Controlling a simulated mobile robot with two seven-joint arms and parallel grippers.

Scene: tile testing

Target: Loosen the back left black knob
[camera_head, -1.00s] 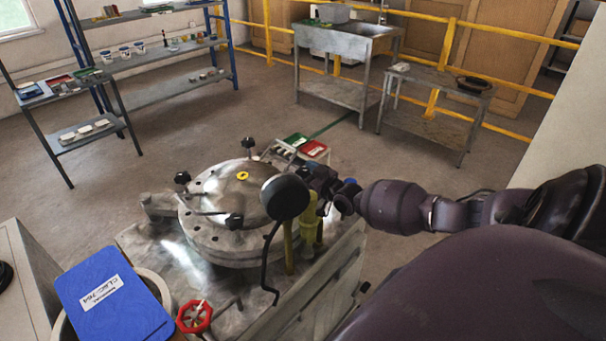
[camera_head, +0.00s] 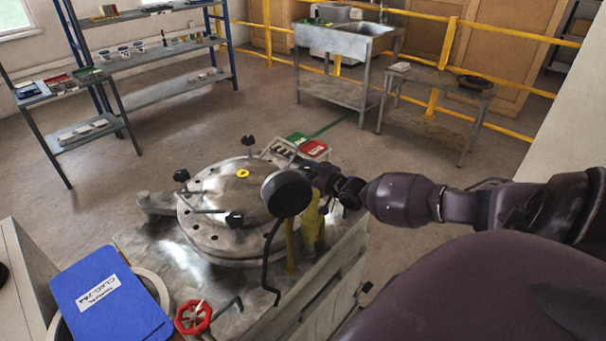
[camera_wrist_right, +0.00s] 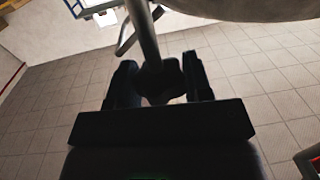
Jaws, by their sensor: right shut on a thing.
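A round metal vessel lid (camera_head: 215,205) sits on the metal bench (camera_head: 150,250). Black knobs stand around its rim: one at the back (camera_head: 248,141), one at the left (camera_head: 181,175) and one at the front (camera_head: 234,219). My right gripper (camera_head: 318,182) is at the right side of the vessel, behind the round gauge (camera_head: 287,194). In the right wrist view, its two fingers close on a dark lobed knob (camera_wrist_right: 160,82) on a metal rod. The gauge hides the place of this grip in the head view. My left gripper is not in view.
A yellow fitting (camera_head: 311,225) stands just below my right gripper. Open floor lies beyond.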

